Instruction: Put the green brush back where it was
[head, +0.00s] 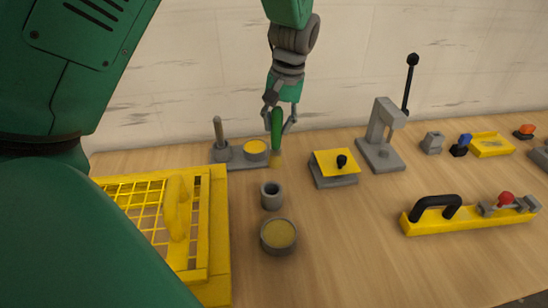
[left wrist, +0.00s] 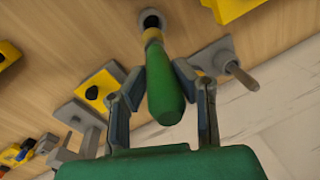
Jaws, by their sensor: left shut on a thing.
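My left gripper (head: 279,118) is shut on the green brush (head: 277,130), which hangs upright with its tan bristle end down, above the bench. In the left wrist view the green brush (left wrist: 165,85) sits between the fingers of my left gripper (left wrist: 178,75), and its tip points at the dark mouth of a grey cup (left wrist: 150,20). In the head view this small open cup (head: 271,196) stands in front of and below the brush; it looks empty. The tip appears apart from the cup. My right gripper is not in view.
A round tin (head: 278,236) stands in front of the cup. A yellow-topped block (head: 335,166) and a grey press (head: 381,135) are right. A yellow basket (head: 219,235) is left.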

